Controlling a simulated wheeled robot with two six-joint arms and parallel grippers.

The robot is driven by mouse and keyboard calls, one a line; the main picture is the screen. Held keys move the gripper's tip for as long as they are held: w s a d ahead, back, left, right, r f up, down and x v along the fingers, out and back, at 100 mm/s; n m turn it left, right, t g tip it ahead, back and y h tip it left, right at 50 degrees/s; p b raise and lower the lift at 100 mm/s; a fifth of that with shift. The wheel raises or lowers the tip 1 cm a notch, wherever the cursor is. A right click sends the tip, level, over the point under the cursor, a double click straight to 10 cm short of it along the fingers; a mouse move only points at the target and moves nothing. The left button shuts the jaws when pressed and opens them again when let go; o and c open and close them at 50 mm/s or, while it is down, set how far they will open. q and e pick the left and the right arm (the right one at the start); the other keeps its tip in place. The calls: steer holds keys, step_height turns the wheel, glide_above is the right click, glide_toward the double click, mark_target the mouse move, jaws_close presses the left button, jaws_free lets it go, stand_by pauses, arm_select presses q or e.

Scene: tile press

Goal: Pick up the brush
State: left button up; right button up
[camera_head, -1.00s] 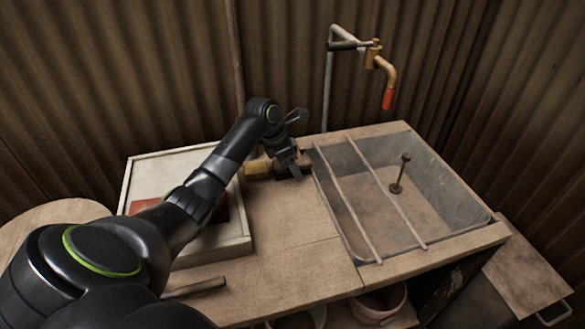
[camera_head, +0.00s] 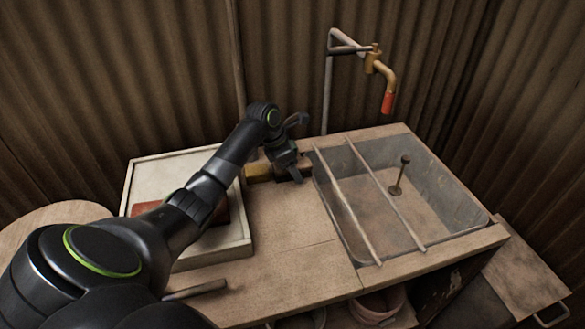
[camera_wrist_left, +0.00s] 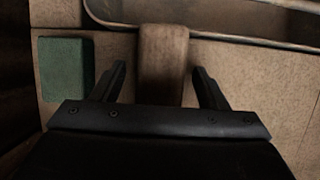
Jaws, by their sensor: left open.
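The brush (camera_wrist_left: 163,50) shows in the left wrist view as a brown wooden block lying lengthwise between the two fingers of my left gripper (camera_wrist_left: 160,72). The fingers are open, one on each side, with gaps to the block. In the head view my left gripper (camera_head: 291,168) is at the back of the counter, beside the sink, and partly covers the brown brush (camera_head: 304,161). Its bristles are not visible. My right gripper is not in view.
A green-topped block (camera_wrist_left: 67,68), yellowish from the side in the head view (camera_head: 259,172), lies left of the brush. The sink (camera_head: 440,235) with two rods across it is to the right. A pale tray (camera_head: 238,243) stands left. A tap (camera_head: 388,75) hangs above.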

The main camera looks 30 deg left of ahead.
arm_select(q)
steer(key=shift+f+p, duration=0.15)
steer(key=shift+p, duration=0.25)
stand_by(0.4)
steer(key=c, duration=1.2)
steer(key=shift+b, duration=0.45)
steer(key=shift+r+b, duration=0.55)
steer(key=shift+r, duration=0.05)
step_height(320, 180, up, 9)
steer(key=shift+r+p, duration=0.2)
steer(key=shift+p, duration=0.5)
